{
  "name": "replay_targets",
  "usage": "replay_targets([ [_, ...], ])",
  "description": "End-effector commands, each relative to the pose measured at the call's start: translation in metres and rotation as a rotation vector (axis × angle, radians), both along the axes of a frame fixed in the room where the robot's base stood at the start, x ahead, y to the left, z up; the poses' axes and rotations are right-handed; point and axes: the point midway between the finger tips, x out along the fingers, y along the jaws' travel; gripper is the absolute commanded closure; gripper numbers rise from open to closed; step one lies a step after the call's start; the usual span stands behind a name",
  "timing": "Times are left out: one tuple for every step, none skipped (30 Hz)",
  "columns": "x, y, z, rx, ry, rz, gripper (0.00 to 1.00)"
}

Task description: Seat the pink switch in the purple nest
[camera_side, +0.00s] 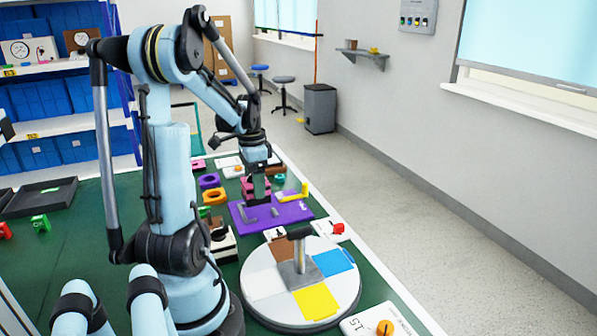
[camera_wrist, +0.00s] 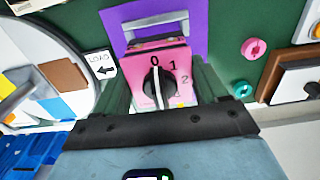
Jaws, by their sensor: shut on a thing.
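The pink switch (camera_wrist: 172,58) fills the middle of the wrist view, its black knob and the marks 0, 1 and 2 facing the camera. My gripper (camera_wrist: 163,88) is shut on it, with one dark green finger along each side. In the side view the switch (camera_side: 249,184) is partly hidden by my gripper (camera_side: 259,195), at the far left part of the purple nest (camera_side: 286,213). The nest is a flat purple plate with grey raised parts, and it also shows beyond the switch in the wrist view (camera_wrist: 192,22). I cannot tell whether the switch touches the nest.
A round turntable (camera_side: 263,284) with coloured patches and an upright post stands in front of the nest. A yellow part (camera_side: 293,193) lies at the nest's far edge. Orange and purple rings (camera_side: 214,196) lie left of it. A white block with an orange knob (camera_side: 384,327) is at the front.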

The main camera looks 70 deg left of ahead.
Motion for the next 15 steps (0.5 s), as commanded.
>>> replay_targets([
  [0.000,0.000,-0.005,0.000,0.000,0.000,0.63],
  [0.000,0.000,-0.008,0.000,0.000,0.000,0.63],
  [0.000,0.000,-0.013,0.000,0.000,0.000,0.63],
  [0.000,0.000,-0.017,0.000,0.000,0.000,0.63],
  [0.000,0.000,-0.021,0.000,0.000,0.000,0.63],
  [0.000,0.000,-0.026,0.000,0.000,0.000,0.63],
  [0.000,0.000,-0.029,0.000,0.000,0.000,0.63],
  [0.000,0.000,-0.032,0.000,0.000,0.000,0.63],
  [0.000,0.000,-0.035,0.000,0.000,0.000,0.63],
  [0.000,0.000,-0.036,0.000,0.000,0.000,0.63],
  [0.000,0.000,-0.038,0.000,0.000,0.000,0.63],
  [0.000,0.000,-0.038,0.000,0.000,0.000,0.63],
  [0.000,0.000,-0.039,0.000,0.000,0.000,0.63],
  [0.000,0.000,-0.039,0.000,0.000,0.001,0.63],
  [0.000,0.000,-0.038,0.000,0.000,0.001,0.63],
])
